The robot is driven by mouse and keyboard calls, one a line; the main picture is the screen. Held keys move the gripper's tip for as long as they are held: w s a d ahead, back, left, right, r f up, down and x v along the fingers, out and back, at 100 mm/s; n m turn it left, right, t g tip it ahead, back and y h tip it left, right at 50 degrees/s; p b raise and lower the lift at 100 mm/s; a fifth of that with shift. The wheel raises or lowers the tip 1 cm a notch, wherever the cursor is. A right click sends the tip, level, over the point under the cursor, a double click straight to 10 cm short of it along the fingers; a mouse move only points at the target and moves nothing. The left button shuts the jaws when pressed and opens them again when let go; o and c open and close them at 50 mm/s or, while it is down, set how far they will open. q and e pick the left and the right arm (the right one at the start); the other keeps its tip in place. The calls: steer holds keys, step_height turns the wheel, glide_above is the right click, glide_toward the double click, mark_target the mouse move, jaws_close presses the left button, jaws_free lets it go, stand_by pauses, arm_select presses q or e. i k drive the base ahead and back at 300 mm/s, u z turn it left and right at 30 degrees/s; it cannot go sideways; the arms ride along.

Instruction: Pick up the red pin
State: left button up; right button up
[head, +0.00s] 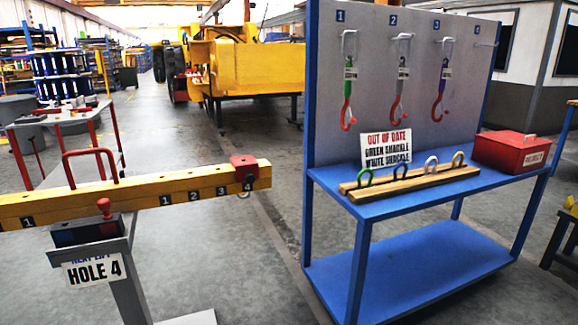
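The red pin (104,207) has a round knob on top. It stands upright in or on a dark box (88,232) on a grey post, just in front of the yellow beam (140,196). Its lower end is hidden. A white sign (94,270) on the post reads "HOLE 4". The beam carries hole numbers, and a red bracket (244,170) sits on it by number 4. Neither of my grippers is in view.
A blue rack (420,270) on the right holds shackles in a wooden holder (411,181), an "OUT OF DATE" sign (386,149), hanging numbered slings and a red box (511,152). A red handle (91,152) rises behind the beam. Open floor lies between stand and rack.

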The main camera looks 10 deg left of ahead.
mark_target(104, 204)
steer(key=u, duration=1.55)
steer(key=i, duration=0.7)
steer(key=u, duration=0.35)
